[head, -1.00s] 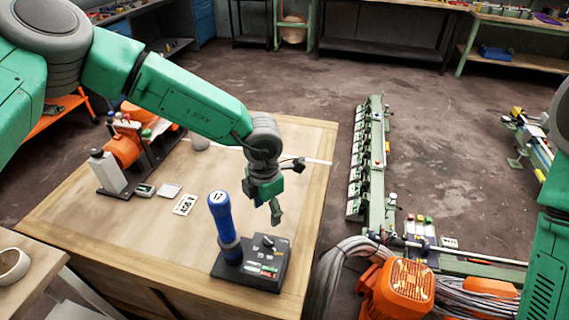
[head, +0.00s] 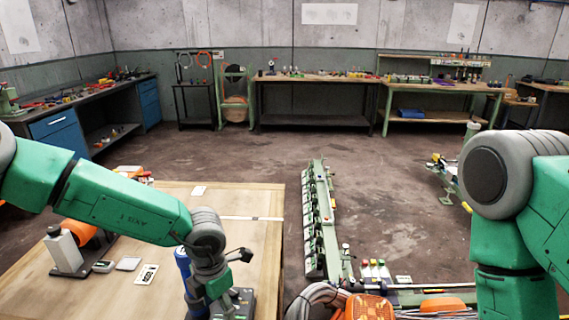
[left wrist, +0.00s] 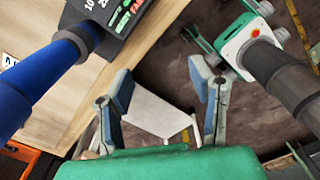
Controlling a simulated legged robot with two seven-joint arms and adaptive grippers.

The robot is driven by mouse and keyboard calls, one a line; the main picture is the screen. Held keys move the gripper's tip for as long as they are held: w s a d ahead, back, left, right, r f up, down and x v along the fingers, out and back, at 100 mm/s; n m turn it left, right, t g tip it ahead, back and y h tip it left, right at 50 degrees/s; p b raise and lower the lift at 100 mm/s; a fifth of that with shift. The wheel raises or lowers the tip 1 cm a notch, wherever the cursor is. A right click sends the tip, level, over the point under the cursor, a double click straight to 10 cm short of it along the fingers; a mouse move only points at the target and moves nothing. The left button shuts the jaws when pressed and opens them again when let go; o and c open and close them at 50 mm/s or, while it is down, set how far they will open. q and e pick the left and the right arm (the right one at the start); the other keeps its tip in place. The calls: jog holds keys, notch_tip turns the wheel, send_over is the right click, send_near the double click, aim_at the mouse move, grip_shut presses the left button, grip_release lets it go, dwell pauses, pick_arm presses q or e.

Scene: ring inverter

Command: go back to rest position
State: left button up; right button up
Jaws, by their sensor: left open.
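The cylinder also shows at the left of that view (left wrist: 40,82), apart from the fingers. Its black base box (head: 241,300) with labels shows behind the gripper. My right arm (head: 515,225) is bent at the right edge of the head view; its gripper is out of view.
The wooden table (head: 240,200) carries a grey-and-orange device (head: 65,250) and small cards (head: 147,274). A green rail with several modules (head: 322,220) stands right of the table. An orange motor (head: 368,307) sits at the bottom. Open floor (head: 420,235) lies beyond the rail.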

pick_arm(q)
jog(key=s+a+f+m+t+y+b, duration=0.1)
jog(key=s+a+f+m+t+b, duration=0.2)
jog(key=s+f+m, duration=0.4)
jog(key=s+a+f+m+y+b, duration=0.1)
jog(key=s+a+f+m+b, duration=0.3)
jog(key=f+m, duration=0.45)
jog(key=s+a+f+m+g+h+b, duration=0.1)
jog(key=s+a+f+m+b, duration=0.1)
jog(key=s+m, duration=0.4)
jog(key=s+a+f+m+g+h+b, duration=0.1)
jog(key=s+a+f+m+b, duration=0.1)
jog(key=s+m, duration=0.5)
jog(key=s+a+f, duration=0.1)
jog(key=s+a, duration=0.1)
jog(key=s, duration=0.3)
jog(key=shift+s+a+f, duration=0.15)
jog(key=shift+s+a, duration=0.25)
pick_arm(e)
notch_tip(320, 180, down, 11)
jog(key=shift+s, duration=0.4)
pick_arm(q)
jog(key=shift+w, duration=0.15)
pick_arm(e)
jog(key=shift+r, duration=0.1)
